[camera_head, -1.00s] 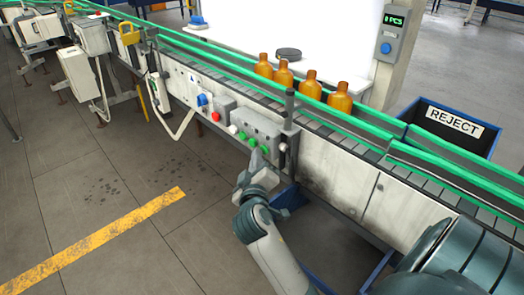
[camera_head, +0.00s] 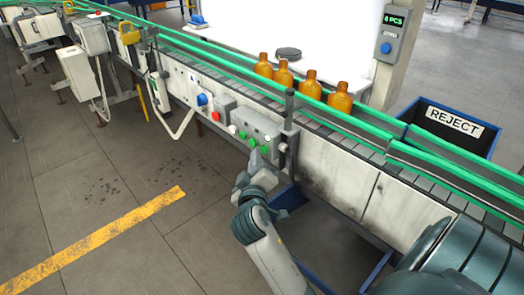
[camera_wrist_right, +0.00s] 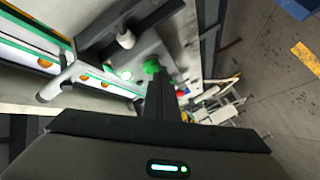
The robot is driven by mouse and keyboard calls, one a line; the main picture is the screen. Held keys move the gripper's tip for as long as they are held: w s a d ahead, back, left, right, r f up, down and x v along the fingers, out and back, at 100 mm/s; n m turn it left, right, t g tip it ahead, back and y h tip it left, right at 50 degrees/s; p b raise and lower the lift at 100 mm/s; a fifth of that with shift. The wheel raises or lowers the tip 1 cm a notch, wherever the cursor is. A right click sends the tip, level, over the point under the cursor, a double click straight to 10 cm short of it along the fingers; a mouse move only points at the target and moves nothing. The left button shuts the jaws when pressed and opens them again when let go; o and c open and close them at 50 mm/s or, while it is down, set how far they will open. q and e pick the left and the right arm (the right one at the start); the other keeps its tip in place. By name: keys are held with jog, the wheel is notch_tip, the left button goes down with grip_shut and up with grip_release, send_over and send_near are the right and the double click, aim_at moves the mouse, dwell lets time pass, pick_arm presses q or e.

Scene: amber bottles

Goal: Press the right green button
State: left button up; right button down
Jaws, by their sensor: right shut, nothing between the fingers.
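The grey control box (camera_head: 256,127) on the conveyor's side carries a row of small green buttons. The right green button (camera_head: 264,149) is at the right end of the row, close above my right gripper (camera_head: 256,160). My right gripper is shut and empty, its fingers pointing up at the box. In the right wrist view a green button (camera_wrist_right: 152,66) shows just beyond the tips of my right gripper (camera_wrist_right: 158,78). I cannot tell whether the fingertips touch it. My left gripper is not in view.
A red button (camera_head: 215,116) and a blue button (camera_head: 202,99) sit left on the conveyor side. A dark post (camera_head: 289,105) stands right of the box. Several amber bottles (camera_head: 310,84) stand on the belt. A blue reject bin (camera_head: 426,108) is at the right.

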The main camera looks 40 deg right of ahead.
jog(key=shift+a, duration=0.5)
jog(key=shift+a, duration=0.1)
jog(key=shift+s+a, duration=0.15)
jog(key=shift+a, duration=1.05)
jog(key=shift+s+a, duration=0.1)
jog(key=shift+a, duration=1.1)
jog(key=s+a+f+n+g+y, duration=0.1)
jog(key=a+f+y, duration=0.25)
jog(key=f, duration=0.85)
jog(key=s+a+f+n+g+y, duration=0.1)
jog(key=a+f+y, duration=0.3)
jog(key=f, duration=0.7)
jog(key=s+a+f+n+y, duration=0.2)
jog(key=a+f, duration=0.3)
jog(key=f, duration=0.7)
jog(key=s+a+f+m+g+y, duration=0.3)
jog(key=s+f+g, duration=0.2)
jog(key=s+f, duration=1.9)
jog(key=shift+s+a, duration=0.15)
jog(key=shift+s, duration=0.3)
